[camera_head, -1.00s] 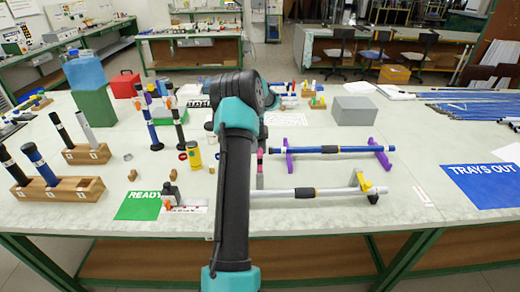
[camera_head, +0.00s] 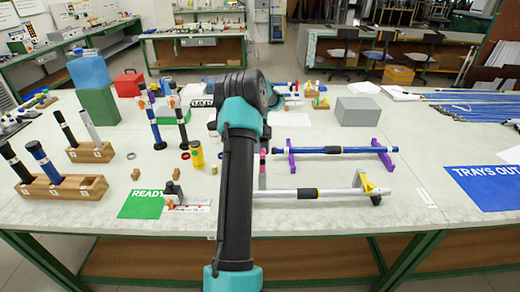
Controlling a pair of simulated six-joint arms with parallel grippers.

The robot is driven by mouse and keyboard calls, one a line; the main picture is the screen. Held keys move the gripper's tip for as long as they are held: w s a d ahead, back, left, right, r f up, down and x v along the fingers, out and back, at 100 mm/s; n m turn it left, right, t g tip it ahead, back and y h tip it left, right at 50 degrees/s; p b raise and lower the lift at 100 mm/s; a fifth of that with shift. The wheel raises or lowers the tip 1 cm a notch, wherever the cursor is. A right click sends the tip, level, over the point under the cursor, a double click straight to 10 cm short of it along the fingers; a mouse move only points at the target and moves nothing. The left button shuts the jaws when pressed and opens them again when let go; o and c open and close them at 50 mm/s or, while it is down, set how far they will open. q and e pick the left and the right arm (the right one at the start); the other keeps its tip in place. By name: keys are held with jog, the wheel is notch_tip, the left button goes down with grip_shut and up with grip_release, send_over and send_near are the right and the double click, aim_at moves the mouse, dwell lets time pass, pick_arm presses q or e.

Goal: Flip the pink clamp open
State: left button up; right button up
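A small pink piece (camera_head: 263,155), which looks like the pink clamp, shows just right of my arm in the middle. The rod's right end is at a yellow clamp (camera_head: 367,184). My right gripper is not in view.
A blue rod (camera_head: 332,150) lies across purple stands (camera_head: 384,155) behind the silver rod. A blue TRAYS OUT mat (camera_head: 490,187) lies right.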

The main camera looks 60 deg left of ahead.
pick_arm(q)
jog(key=o, duration=1)
jog(key=shift+w+d+f, duration=0.25)
jog(key=shift+w+f, duration=0.15)
jog(key=shift+f, duration=0.25)
jog(key=shift+c, duration=0.2)
jog(key=shift+s+a+r, duration=0.1)
jog(key=shift+c, duration=0.4)
jog(key=v, duration=0.7)
jog(key=shift+a+r, duration=0.2)
jog(key=shift+r, duration=0.2)
jog(key=shift+c, duration=0.2)
